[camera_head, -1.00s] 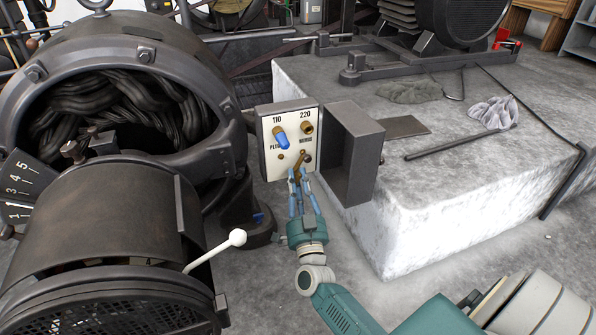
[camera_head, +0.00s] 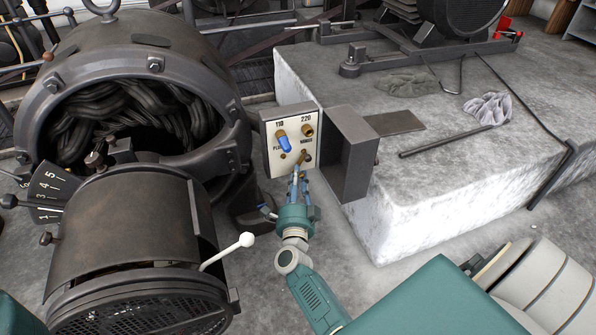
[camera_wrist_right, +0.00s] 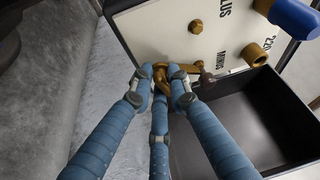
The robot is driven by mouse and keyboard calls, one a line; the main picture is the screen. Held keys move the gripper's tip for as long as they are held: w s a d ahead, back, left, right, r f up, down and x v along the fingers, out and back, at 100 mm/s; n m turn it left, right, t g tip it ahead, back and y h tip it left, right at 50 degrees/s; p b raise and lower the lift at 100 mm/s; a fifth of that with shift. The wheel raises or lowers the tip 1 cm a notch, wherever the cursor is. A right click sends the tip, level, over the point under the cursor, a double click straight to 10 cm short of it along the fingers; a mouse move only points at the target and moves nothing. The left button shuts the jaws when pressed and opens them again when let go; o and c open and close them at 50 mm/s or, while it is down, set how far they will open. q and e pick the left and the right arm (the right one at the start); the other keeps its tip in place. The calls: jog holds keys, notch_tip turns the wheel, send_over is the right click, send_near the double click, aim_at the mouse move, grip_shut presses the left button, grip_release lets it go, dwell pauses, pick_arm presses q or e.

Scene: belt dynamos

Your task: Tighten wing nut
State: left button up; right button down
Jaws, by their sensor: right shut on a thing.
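A white terminal panel (camera_head: 273,160) on an open dark box carries the labels 110, 220, PLUS and MINUS. A brass, bent wing nut (camera_head: 300,157) sits at its lower right, by MINUS. In the right wrist view the brass wing nut (camera_wrist_right: 164,84) lies between my blue fingertips, with a brass arm reaching right to a dark stud (camera_wrist_right: 208,80). My right gripper (camera_head: 298,175) comes from below, its three fingers shut on the wing nut. The fingers hide part of it. My left gripper is not in view.
A blue-handled plug (camera_head: 284,145) sits under 110, and a brass socket (camera_head: 307,130) under 220. The dark open box (camera_head: 347,155) stands just right of the panel. A large dynamo (camera_head: 140,220) with a white-knobbed lever (camera_head: 245,240) is close on the left.

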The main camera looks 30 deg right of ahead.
jog(key=shift+s+d+f+m+p, duration=0.1)
jog(key=shift+s+f+m+p, duration=0.05)
jog(key=shift+m+p, duration=0.4)
jog(key=shift+f, duration=0.15)
jog(key=c, duration=1.8)
grip_release()
jog(key=shift+c, duration=0.2)
